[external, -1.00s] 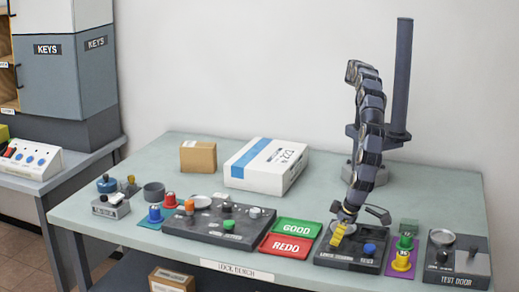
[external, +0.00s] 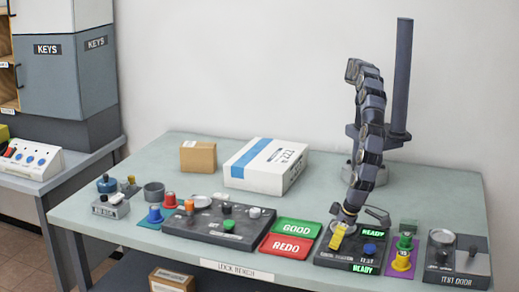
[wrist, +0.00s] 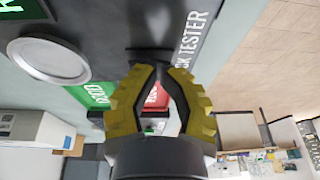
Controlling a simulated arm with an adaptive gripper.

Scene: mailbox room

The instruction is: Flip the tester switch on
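The lock tester (external: 330,259) is a dark box at the front right of the bench. Two green READY texts (external: 373,233) glow on it. In the wrist view its face carries the white TESTER lettering (wrist: 193,38) and a round grey disc (wrist: 48,60). My gripper (external: 336,243) points down at the tester's left front, its yellow fingers low over the face. In the wrist view the fingertips (wrist: 158,70) converge beside a small dark part, possibly the switch (wrist: 150,54). Contact and the exact gap between the tips are unclear. The fingers partly hide this part.
Left of the tester lie the green GOOD mat (external: 297,228) and red REDO mat (external: 286,246). A yellow and green stack (external: 402,253) stands to its right, beside the test door (external: 456,260). A white box (external: 266,166) sits behind. The bench's middle is fairly clear.

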